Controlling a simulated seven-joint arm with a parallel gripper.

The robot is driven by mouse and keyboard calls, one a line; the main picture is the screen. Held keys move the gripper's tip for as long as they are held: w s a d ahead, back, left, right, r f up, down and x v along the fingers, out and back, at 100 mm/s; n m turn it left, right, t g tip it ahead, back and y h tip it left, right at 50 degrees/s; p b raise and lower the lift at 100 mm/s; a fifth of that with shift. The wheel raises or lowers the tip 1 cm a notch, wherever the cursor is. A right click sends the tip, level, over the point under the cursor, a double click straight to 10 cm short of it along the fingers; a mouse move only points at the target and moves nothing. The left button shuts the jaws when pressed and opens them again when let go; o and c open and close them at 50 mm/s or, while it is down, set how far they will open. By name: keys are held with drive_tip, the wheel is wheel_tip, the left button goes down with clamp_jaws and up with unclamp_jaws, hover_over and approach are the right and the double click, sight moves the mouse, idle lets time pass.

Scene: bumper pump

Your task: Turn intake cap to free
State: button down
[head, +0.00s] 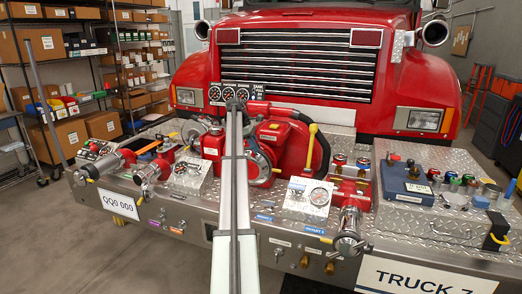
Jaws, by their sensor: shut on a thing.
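A long pale bar with a dark middle strip, which looks like part of my own arm, runs up the middle of the head view. I cannot make out my gripper's fingertips or what is between them. A large round intake fitting with a dark rim (264,165) is on the front of the red pump (292,150), partly hidden by the bar.
A blue box (405,183) is to the right. The red truck (300,20) rises behind the diamond-plate bumper (430,222). Shelves of boxes (75,135) are at the left.

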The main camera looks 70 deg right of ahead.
drive_tip(key=shift+w+r+g, duration=0.15)
drive_tip(key=shift+w+g, duration=1.15)
drive_tip(key=shift+w, duration=0.1)
drive_tip(key=c, duration=1)
unclamp_jaws()
drive_tip(key=shift+o, duration=0.2)
drive_tip(key=shift+w, duration=0.1)
drive_tip(key=v, duration=0.7)
drive_tip(key=shift+r, duration=0.2)
drive_tip(key=shift+w, duration=0.1)
